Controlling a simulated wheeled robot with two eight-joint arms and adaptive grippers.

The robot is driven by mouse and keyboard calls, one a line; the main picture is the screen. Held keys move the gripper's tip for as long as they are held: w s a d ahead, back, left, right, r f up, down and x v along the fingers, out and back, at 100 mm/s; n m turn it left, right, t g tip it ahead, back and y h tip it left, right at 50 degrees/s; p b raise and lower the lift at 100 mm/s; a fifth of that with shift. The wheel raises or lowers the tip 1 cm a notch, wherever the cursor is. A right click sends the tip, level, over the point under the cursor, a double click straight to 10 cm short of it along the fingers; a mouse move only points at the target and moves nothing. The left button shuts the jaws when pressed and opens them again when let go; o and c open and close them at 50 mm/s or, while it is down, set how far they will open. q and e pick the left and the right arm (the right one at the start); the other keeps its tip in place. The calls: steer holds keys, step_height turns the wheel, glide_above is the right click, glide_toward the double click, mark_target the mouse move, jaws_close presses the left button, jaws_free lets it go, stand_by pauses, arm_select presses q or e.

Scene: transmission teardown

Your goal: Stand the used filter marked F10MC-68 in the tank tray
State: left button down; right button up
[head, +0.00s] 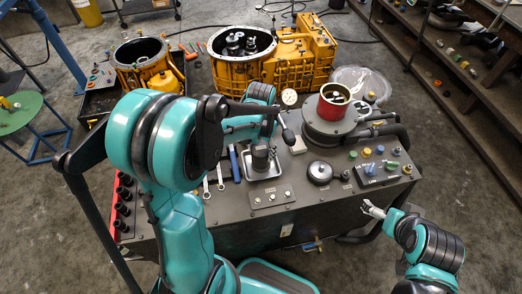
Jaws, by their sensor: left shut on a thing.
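My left gripper (264,140) reaches down over the middle of the bench. It is shut on a dark cylindrical filter (260,158), whose marking is too small to read. The filter is upright over a small shiny metal tray (274,175), which appears to be the tank tray. I cannot tell whether the filter's base touches the tray floor. My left arm hides part of the bench to the left. My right gripper (373,209) is empty at the bench's right front edge, its fingers apart.
Two wrenches (213,180) and a blue-handled tool (234,163) lie left of the tray. Yellow housings (290,65) stand behind the bench.

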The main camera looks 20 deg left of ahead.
arm_select(q)
steer(key=shift+s, duration=0.1)
steer(key=shift+f, duration=0.15)
steer(key=shift+c, duration=2.4)
jaws_free()
